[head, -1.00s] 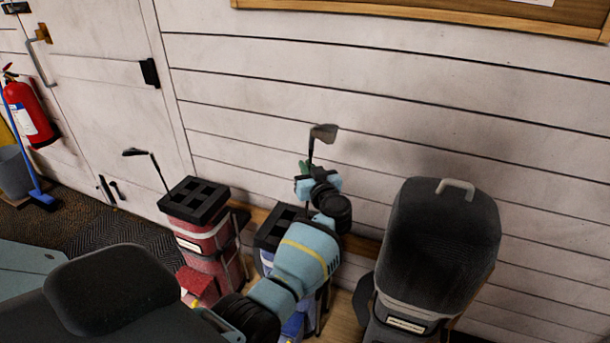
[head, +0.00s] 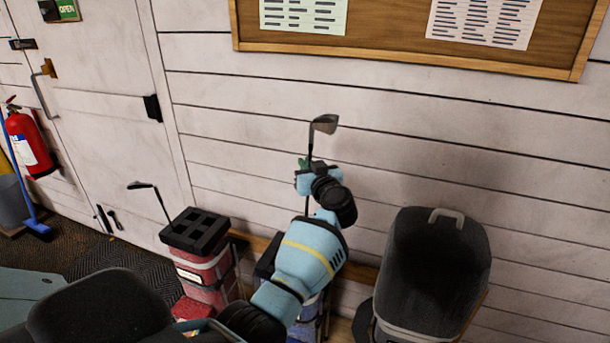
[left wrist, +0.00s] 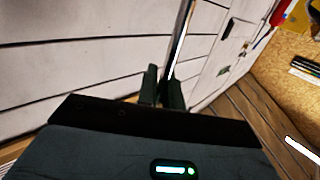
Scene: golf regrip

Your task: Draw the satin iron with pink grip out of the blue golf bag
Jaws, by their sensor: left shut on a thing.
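The satin iron (head: 325,124) stands upright, its head up in front of the white wall. My left gripper (head: 306,164) is shut on its shaft a little below the head. In the left wrist view the shaft (left wrist: 182,42) rises from between my dark green fingertips (left wrist: 162,88). Below the gripper a short piece of shaft runs down toward the blue golf bag (head: 268,262), which is mostly covered by my left arm. The pink grip is not visible; I cannot tell how deep it sits in the bag. My right gripper is not in view.
A red golf bag (head: 207,268) with another dark iron (head: 150,190) stands to the left. A large grey-black bag or bin (head: 432,262) stands to the right. The wall is close behind, with a notice board (head: 395,38) above. A fire extinguisher (head: 32,143) hangs far left.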

